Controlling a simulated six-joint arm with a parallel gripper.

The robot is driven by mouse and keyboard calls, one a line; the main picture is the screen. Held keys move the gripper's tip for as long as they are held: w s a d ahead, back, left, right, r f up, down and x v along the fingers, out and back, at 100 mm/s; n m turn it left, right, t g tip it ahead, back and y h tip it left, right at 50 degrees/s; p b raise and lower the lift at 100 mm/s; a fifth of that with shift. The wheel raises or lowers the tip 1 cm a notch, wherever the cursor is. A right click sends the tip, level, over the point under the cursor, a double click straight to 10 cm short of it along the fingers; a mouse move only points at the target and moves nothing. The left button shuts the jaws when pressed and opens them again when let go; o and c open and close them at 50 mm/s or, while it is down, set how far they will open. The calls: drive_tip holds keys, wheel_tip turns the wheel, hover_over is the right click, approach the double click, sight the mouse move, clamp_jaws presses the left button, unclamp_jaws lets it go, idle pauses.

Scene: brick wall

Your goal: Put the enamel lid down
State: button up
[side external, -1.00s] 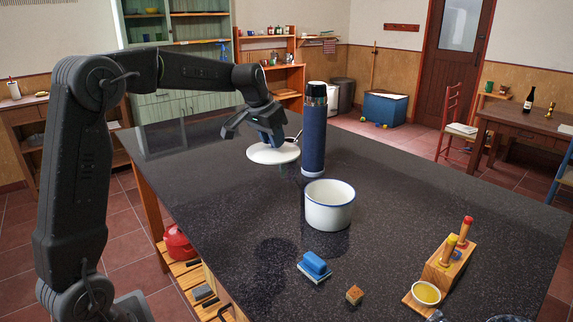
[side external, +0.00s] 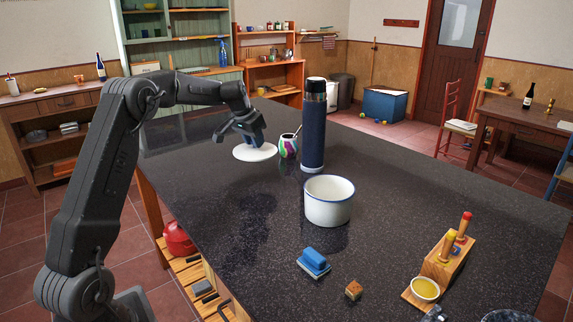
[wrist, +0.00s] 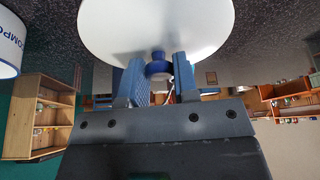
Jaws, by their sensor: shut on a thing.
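The enamel lid (side external: 255,153) is a white disc with a blue knob, and it also shows in the wrist view (wrist: 155,25). My gripper (side external: 243,135) is shut on the lid's blue knob (wrist: 158,68), with one blue finger pad on each side of it. The lid is roughly level over the far left part of the dark countertop. I cannot tell whether its underside touches the surface. The white enamel pot (side external: 329,203) with a blue rim stands uncovered in the middle of the counter, nearer the camera and to the right of the lid.
A tall blue flask (side external: 313,130) stands behind the pot. The counter's left part is clear.

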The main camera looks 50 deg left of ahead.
drive_tip(key=w+d+f, duration=0.4)
drive_tip(key=w, duration=0.1)
drive_tip(key=w+d+f, duration=0.2)
drive_tip(key=w, duration=0.1)
drive_tip(key=shift+d, duration=0.25)
drive_tip(key=shift+f, duration=2)
drive_tip(key=shift+f, duration=0.2)
drive_tip(key=o, duration=0.9)
drive_tip(key=shift+o, duration=0.2)
